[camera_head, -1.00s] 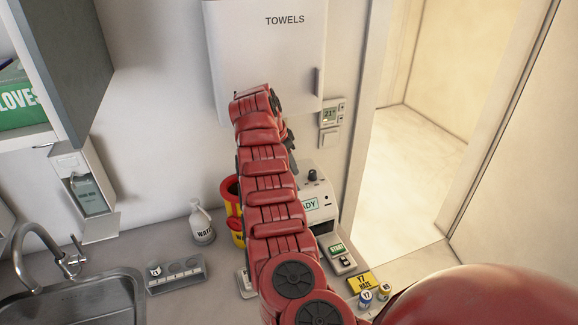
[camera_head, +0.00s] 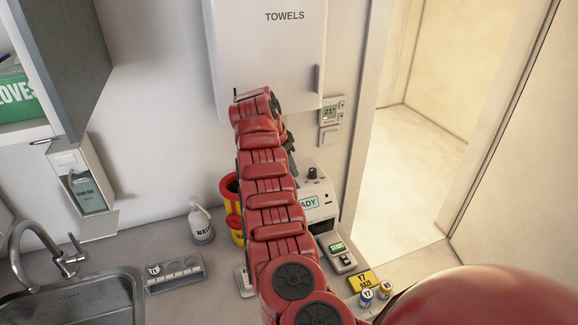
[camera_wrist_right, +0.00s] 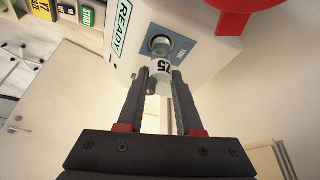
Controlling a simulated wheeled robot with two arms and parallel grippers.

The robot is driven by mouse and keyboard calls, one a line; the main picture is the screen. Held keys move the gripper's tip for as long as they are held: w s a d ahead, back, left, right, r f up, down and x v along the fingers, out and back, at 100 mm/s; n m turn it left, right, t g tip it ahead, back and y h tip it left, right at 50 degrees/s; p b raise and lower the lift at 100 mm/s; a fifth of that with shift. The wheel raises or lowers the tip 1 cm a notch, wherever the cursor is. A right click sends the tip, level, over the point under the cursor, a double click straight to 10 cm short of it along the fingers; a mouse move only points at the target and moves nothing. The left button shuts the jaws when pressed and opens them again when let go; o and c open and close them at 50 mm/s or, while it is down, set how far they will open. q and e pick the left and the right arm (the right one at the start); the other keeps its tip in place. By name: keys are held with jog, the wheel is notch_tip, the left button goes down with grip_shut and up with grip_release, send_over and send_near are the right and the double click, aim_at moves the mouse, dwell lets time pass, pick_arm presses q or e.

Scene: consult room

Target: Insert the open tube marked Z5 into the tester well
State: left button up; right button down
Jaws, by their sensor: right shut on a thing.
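My right gripper (camera_wrist_right: 163,88) is shut on a clear tube (camera_wrist_right: 161,68) with a white label reading Z5 in the right wrist view. The tube's far end lies at the dark round tester well (camera_wrist_right: 160,43), set in a grey-blue panel. I cannot tell how deep the end is. The white tester (camera_head: 316,186) stands on the counter in the head view, its screen showing READY. There the right gripper (camera_head: 290,142) is a dark shape partly behind my red arm, and the tube is hidden. My left gripper is not seen.
A grey rack (camera_head: 175,284) holds a small white-topped item by the sink (camera_head: 75,302).

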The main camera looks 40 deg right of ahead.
jog(key=shift+f+b, duration=1.15)
jog(key=shift+f, duration=0.55)
jog(key=c, duration=0.5)
grip_release()
jog(key=shift+a+r+b, duration=0.25)
jog(key=shift+r+b, duration=0.1)
jog(key=shift+r, duration=0.15)
jog(key=p+v, duration=0.2)
jog(key=v, duration=1.4)
jog(key=shift+r, duration=0.2)
jog(key=shift+f, duration=0.1)
